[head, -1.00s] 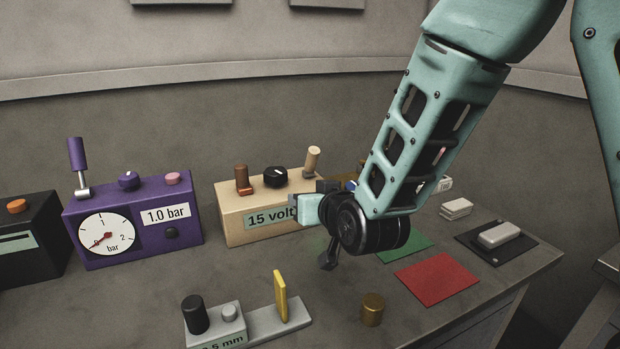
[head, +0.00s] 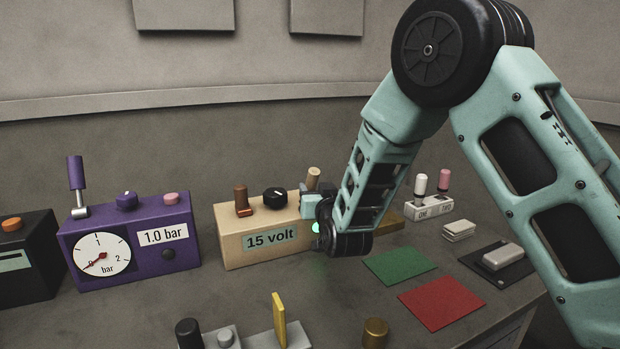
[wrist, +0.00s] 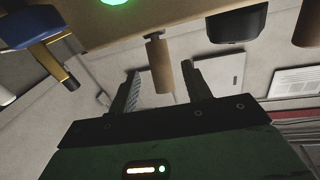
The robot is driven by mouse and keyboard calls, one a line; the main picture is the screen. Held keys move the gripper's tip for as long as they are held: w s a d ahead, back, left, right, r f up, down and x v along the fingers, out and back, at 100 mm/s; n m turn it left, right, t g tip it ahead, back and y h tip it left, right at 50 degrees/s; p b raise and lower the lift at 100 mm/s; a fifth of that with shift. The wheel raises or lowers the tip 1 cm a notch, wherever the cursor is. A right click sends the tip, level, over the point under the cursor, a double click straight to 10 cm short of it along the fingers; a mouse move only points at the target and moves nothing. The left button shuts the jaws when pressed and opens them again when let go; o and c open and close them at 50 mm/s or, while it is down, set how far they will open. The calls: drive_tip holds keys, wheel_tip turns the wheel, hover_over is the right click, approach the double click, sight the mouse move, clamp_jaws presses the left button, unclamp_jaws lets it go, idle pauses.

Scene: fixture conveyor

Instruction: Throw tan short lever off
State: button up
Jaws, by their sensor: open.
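In the wrist view the lever (wrist: 160,65) lies between the two spread fingers of my gripper (wrist: 165,88), with gaps on both sides. My gripper is open and holds nothing. A green light (head: 316,228) shows at the box's right front, partly hidden by my wrist.
A brown lever (head: 241,200) and a black knob (head: 275,197) share the box top. A purple gauge box (head: 185,215) stands left. A white switch block (head: 430,208) stands right. A yellow upright lever (head: 279,320) is in front. Green (head: 400,265) and red (head: 443,302) mats lie right.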

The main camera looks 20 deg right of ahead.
sight(310, 180)
drive_tip(key=w, duration=0.6)
drive_tip(key=shift+w+d+p, duration=0.1)
drive_tip(key=shift+w+p, duration=0.25)
drive_tip(key=shift+p, duration=0.05)
clamp_jaws()
